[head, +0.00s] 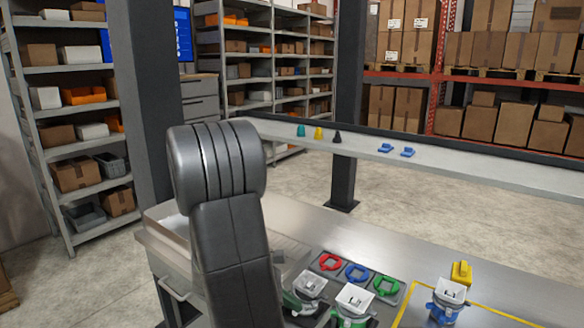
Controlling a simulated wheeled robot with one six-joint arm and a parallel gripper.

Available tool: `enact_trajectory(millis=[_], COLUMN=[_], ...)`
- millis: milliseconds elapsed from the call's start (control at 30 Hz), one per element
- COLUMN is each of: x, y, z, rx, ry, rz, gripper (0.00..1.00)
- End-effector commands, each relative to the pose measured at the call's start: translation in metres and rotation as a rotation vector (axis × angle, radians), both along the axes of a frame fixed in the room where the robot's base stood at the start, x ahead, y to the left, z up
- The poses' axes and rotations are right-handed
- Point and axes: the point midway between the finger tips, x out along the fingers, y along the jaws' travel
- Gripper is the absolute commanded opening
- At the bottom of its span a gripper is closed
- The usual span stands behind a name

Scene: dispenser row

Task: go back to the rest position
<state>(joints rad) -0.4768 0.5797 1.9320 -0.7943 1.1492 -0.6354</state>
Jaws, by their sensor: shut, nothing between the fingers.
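My dark grey arm (230,230) rises from the bottom edge, left of the middle, and ends in a rounded joint near the left post. My gripper does not show in the head view; the arm may hide it. The steel workbench (400,238) lies below and to the right of the arm. On it a dark tray holds a red ring (330,262), a blue ring (356,272) and a green ring (386,285). In front of these stand two grey-white devices with green parts (309,286) (353,300), partly cut off or covered.
A blue-and-white device (447,298) and a yellow piece (461,272) stand by a yellow-outlined area at right. A raised shelf (460,163) with small coloured pieces crosses behind. Dark posts (140,90) (347,100) stand behind the arm. The bench's back middle is clear.

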Motion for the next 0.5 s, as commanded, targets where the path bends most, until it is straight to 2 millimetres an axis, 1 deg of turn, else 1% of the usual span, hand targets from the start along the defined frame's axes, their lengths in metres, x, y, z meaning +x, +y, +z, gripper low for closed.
enact_trajectory(millis=[33,67,200,267,300,500], x=[0.002,0.002,0.001,0.001,0.001,0.0], y=[0.003,0.007,0.034,0.045,0.052,0.08], z=[0.003,0.001,-0.002,0.001,0.004,0.036], rx=[0.0,-0.001,0.001,0.001,0.001,0.003], ry=[0.001,0.001,-0.001,-0.003,-0.003,-0.003], rz=[-0.042,-0.055,-0.046,-0.045,-0.045,-0.046], gripper=[0.0,0.0,0.0,0.0,0.0,0.0])
